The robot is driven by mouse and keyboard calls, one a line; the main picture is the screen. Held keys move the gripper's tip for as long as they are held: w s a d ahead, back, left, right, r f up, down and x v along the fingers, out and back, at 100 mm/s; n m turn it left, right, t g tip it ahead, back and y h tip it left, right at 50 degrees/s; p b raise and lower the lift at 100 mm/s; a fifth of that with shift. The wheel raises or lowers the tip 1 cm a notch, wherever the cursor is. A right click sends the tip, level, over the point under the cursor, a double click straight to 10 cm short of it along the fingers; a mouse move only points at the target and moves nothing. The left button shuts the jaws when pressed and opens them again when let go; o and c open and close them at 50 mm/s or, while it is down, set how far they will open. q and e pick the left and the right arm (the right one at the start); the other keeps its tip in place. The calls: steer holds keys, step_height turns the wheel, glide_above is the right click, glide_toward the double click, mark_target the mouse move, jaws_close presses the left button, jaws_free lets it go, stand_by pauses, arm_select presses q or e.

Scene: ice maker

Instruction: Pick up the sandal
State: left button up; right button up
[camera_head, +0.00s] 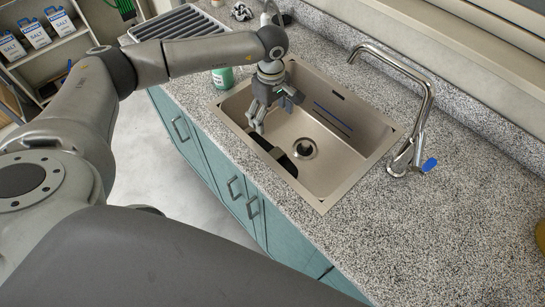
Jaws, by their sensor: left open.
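A dark, flat object that looks like the sandal (286,164) lies in the sink (335,160), along its near left side. Part of it is hidden behind my left gripper (257,122). My left gripper reaches down into the sink from above, open, with its fingers pointing down over the far end of the dark object. I cannot tell whether the fingers touch it. My right gripper is not in view.
A tall metal faucet (425,100) with a blue-tipped handle stands right of the sink. A green container (222,78) stands left of the sink, close under my arm. A ribbed drying rack (180,25) lies farther back. The speckled counter (400,230) is clear at the front right.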

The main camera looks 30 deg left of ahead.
arm_select(q)
steer(key=b, duration=0.4)
glide_above(272, 152)
step_height(272, 152, down, 4)
steer(key=f, duration=0.1)
step_height(272, 152, down, 9)
steer(key=p, duration=0.2)
steer(key=shift+f+p, duration=0.2)
steer(key=shift+p, duration=0.1)
steer(key=shift+f+p, duration=0.3)
steer(key=shift+f, duration=2.5)
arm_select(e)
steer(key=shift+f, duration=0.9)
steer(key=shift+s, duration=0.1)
arm_select(q)
steer(key=c, duration=0.8)
steer(key=shift+c, duration=0.2)
